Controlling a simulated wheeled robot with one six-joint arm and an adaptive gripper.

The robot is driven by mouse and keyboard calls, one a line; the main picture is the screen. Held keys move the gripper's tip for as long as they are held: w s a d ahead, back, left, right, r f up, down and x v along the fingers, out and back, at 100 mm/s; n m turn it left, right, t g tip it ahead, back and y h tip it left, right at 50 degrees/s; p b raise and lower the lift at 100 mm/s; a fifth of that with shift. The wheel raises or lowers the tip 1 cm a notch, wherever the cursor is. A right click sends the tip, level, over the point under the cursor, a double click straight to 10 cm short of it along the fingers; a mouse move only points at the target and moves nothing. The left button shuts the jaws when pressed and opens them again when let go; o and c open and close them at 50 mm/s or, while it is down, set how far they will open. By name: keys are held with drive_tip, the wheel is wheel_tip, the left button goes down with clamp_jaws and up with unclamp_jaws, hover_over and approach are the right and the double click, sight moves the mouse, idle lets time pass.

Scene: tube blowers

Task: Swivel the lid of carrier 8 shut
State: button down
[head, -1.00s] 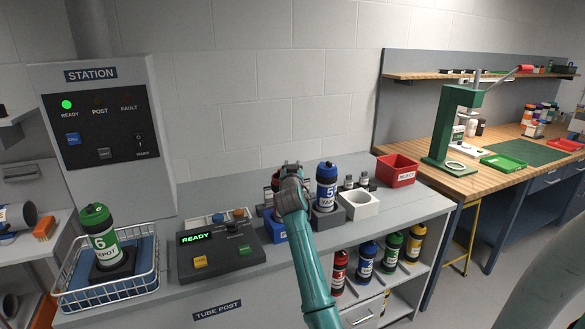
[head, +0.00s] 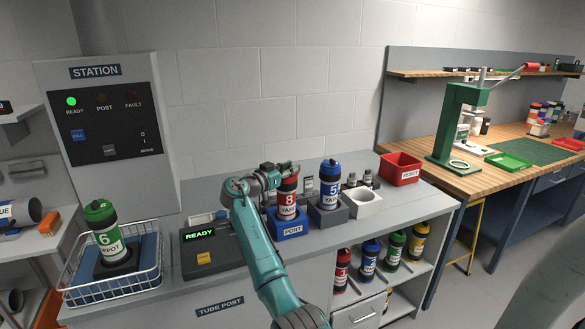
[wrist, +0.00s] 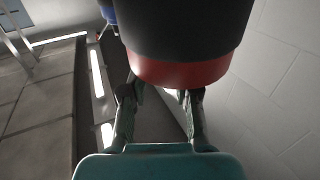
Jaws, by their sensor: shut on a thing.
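Carrier 8 (head: 287,206), a red and white tube marked "8 YARD", stands upright in the blue block marked PORT (head: 291,231). My gripper (head: 284,171) reaches in from the left at its top and is shut on its lid. The gripper covers most of the lid in the head view, so its swivel angle is hard to tell. In the wrist view, a dark round part with a red rim (wrist: 180,72) fills the top middle, with my two fingertips at its lower edge.
Carrier 5 (head: 330,188), with a blue lid, stands in a grey block close to the right. Carrier 6 (head: 107,240) stands in the wire basket (head: 112,290) at left. The READY console (head: 211,255) is left of the port.

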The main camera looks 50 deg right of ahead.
drive_tip(key=shift+w+a+m+g+y, duration=0.15)
drive_tip(key=shift+a+m+g+y, duration=0.1)
drive_tip(key=shift+m+g, duration=0.5)
drive_tip(key=shift+w+a+m+g+y, duration=0.2)
drive_tip(key=shift+m+g, duration=0.25)
drive_tip(key=shift+g, duration=0.6)
drive_tip(key=shift+w+a+m+g+y, duration=0.1)
drive_tip(key=shift+a+m+g+y, duration=0.15)
drive_tip(key=shift+m+g, duration=0.5)
drive_tip(key=shift+w+a+f+m+g+y, duration=0.1)
drive_tip(key=shift+m+g+y, duration=0.2)
drive_tip(key=shift+g, duration=0.3)
drive_tip(key=shift+a+f+m+g+y, duration=0.1)
drive_tip(key=shift+m+g+y, duration=0.2)
drive_tip(key=shift+g, duration=0.25)
drive_tip(key=c, duration=0.8)
unclamp_jaws()
drive_tip(key=shift+c, duration=0.2)
drive_tip(key=shift+r, duration=0.1)
wheel_tip(320, 180, up, 10)
